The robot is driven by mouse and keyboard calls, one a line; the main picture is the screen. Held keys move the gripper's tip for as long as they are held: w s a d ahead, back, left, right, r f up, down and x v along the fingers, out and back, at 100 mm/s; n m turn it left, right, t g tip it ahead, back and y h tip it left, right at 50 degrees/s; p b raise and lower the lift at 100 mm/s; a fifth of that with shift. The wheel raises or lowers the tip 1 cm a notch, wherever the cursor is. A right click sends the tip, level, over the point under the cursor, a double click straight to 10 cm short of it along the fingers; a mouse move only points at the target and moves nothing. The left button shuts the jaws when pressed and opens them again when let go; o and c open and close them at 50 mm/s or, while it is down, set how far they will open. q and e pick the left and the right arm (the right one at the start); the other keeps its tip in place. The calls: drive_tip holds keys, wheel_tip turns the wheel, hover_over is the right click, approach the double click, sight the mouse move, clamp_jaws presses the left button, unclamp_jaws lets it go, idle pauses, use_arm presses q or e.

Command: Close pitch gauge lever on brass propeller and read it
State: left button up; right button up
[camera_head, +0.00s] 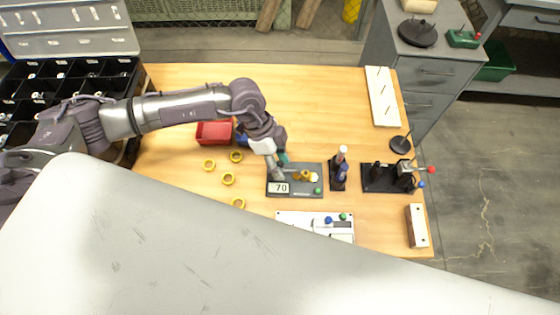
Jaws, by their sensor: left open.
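The pitch gauge (309,190) is a dark plate lying on the wooden table, with a white display (279,188) that reads 70. The small brass propeller (304,175) sits on the gauge's plate, with a pale round part and a green knob (318,190) beside it. My left gripper (278,173) points down over the gauge's left part, just above the display and left of the propeller. It is open; its fingers are small here, and I cannot tell whether they touch the lever, which I cannot make out. My right gripper is not in view.
Several yellow rings (228,179) lie left of the gauge, near a red bin (214,132). A dark stand with bottles (339,170) stands close on the right, then a black fixture (385,178). A white panel (316,222) lies in front, partly hidden by a large pale surface.

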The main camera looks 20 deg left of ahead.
use_arm(q)
clamp_jaws()
drive_tip(key=shift+s+a+h, duration=0.25)
drive_tip(key=shift+a+h, duration=0.25)
drive_tip(key=shift+h, duration=0.7)
drive_tip(key=shift+a+r+m+t+h+b, duration=0.3)
drive_tip(key=shift+t+h+b, duration=0.25)
drive_tip(key=shift+h, duration=0.45)
